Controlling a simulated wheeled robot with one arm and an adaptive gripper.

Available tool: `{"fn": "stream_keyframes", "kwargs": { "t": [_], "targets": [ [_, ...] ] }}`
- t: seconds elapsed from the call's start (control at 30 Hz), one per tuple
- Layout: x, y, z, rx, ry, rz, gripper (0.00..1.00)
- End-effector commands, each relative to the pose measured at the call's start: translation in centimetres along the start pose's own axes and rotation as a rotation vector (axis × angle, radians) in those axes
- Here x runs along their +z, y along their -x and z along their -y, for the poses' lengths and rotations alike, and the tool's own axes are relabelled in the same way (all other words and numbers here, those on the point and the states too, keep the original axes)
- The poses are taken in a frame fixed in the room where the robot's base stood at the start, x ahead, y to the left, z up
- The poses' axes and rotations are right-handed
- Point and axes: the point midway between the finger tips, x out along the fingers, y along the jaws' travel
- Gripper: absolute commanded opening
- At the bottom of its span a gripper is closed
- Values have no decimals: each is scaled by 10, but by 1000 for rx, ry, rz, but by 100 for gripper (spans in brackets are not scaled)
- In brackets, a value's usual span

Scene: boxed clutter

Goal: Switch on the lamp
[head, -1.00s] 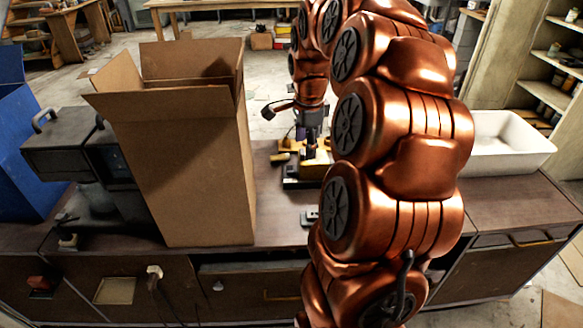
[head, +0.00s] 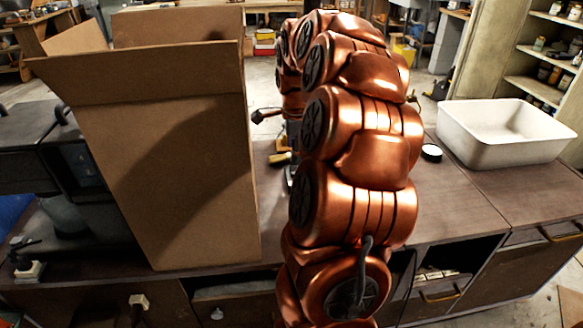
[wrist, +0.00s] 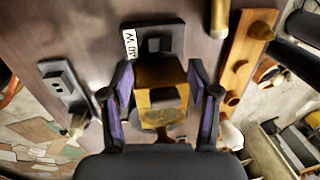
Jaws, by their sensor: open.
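No clear lamp shade or bulb can be made out. In the wrist view, my gripper (wrist: 162,90) is open, with its two purple-padded fingers on either side of a worn yellow block (wrist: 160,83). I cannot tell whether they touch it. The block is by a dark base plate (wrist: 155,38) with a white "W" label, possibly a lamp part. A grey plate (wrist: 63,84) with small dark fittings, perhaps a switch or socket, lies to the left. In the head view, my copper arm hides most of the gripper and the block.
A tall open cardboard box (head: 165,180) stands left of my arm on the dark workbench (head: 450,205). A wooden strip (wrist: 240,62) lies right of the block.

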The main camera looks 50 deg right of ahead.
Motion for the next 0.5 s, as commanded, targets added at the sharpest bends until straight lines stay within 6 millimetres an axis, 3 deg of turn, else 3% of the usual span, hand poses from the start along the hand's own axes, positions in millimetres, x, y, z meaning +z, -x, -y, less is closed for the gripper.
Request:
{"fn": "stream_keyframes", "kwargs": {
  "t": [0.5],
  "targets": [
    [-1, -64, -1, 2, -2, 1, 60]
  ]
}}
